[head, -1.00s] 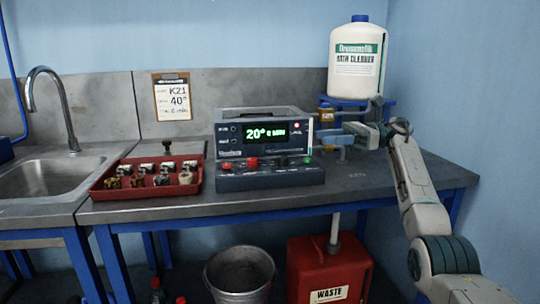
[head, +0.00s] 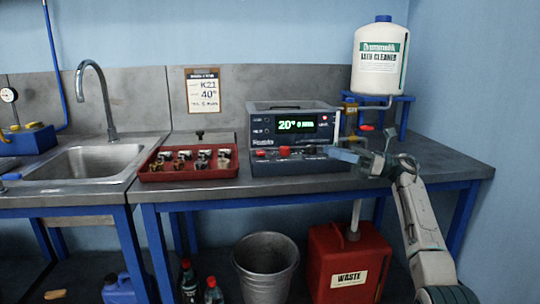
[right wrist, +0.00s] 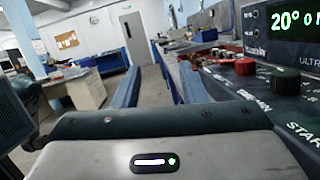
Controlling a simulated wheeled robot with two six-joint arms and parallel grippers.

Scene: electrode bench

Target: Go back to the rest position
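My right gripper (head: 346,152) is in front of the right end of the grey ultrasonic bath unit (head: 285,158), which shows a green 20° display. In the right wrist view the two blue fingers (right wrist: 158,75) stand apart with nothing between them, so the gripper is open and empty. The unit's panel, with a red knob (right wrist: 245,67) and a green one, is close at the right of that view. My left gripper is in neither current view.
A red tray (head: 152,177) of small parts lies left of the unit, beside the sink (head: 95,165). A white cleaner jug (head: 379,62) stands on a blue stand behind my right arm. A metal bucket (head: 266,270) and red waste can (head: 316,255) stand below.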

